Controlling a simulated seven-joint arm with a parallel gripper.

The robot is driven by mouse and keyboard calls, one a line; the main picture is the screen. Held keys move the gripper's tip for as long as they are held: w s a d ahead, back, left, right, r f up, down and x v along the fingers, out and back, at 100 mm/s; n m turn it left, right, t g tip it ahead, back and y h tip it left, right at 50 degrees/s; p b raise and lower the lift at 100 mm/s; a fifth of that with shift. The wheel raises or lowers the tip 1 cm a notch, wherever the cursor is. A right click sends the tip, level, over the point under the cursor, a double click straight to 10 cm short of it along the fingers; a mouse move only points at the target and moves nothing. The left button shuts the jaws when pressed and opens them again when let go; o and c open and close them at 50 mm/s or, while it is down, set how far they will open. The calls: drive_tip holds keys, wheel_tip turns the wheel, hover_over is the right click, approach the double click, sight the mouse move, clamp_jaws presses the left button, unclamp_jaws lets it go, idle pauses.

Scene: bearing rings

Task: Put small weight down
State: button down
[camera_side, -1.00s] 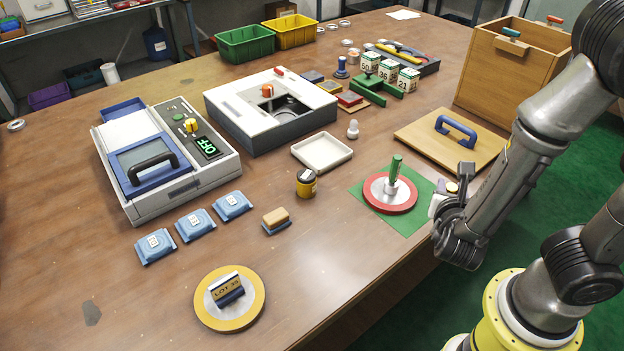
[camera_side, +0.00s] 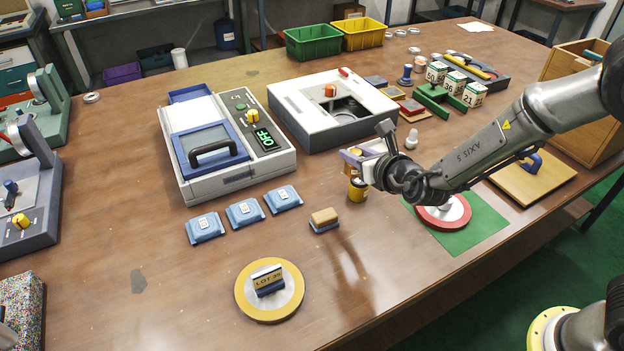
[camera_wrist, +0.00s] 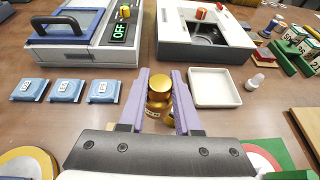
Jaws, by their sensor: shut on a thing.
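My gripper (camera_wrist: 161,84) is shut on the small weight (camera_wrist: 158,84), a brass-coloured piece between its pale purple fingers in the wrist view. In the wrist view brass or yellow parts and a small white label overlap below the fingertips, so I cannot tell where the weight ends and the pot begins.
A white tray (camera_wrist: 215,88) lies just right of the fingers. Behind stand a device reading OFF (camera_side: 228,178) and a white box (camera_side: 300,116). A red-rimmed disc (camera_side: 450,220) lies on a green mat (camera_side: 481,226).

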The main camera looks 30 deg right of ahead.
drive_tip(key=w+a+f, duration=0.1)
drive_tip(key=w+f, duration=0.2)
drive_tip(key=w, duration=0.1)
drive_tip(key=w+a+f, duration=0.1)
drive_tip(key=w+f, duration=0.2)
drive_tip(key=w, duration=0.1)
drive_tip(key=w+a+f, duration=0.1)
drive_tip(key=w+f, duration=0.2)
drive_tip(key=w, duration=0.2)
drive_tip(key=shift+w+a+f, duration=0.1)
drive_tip(key=shift+w, duration=0.05)
drive_tip(key=shift+w+f, duration=0.1)
drive_tip(key=shift+f, duration=1.55)
drive_tip(key=c, duration=1.1)
unclamp_jaws()
drive_tip(key=shift+f, duration=0.3)
drive_tip(key=o, duration=0.5)
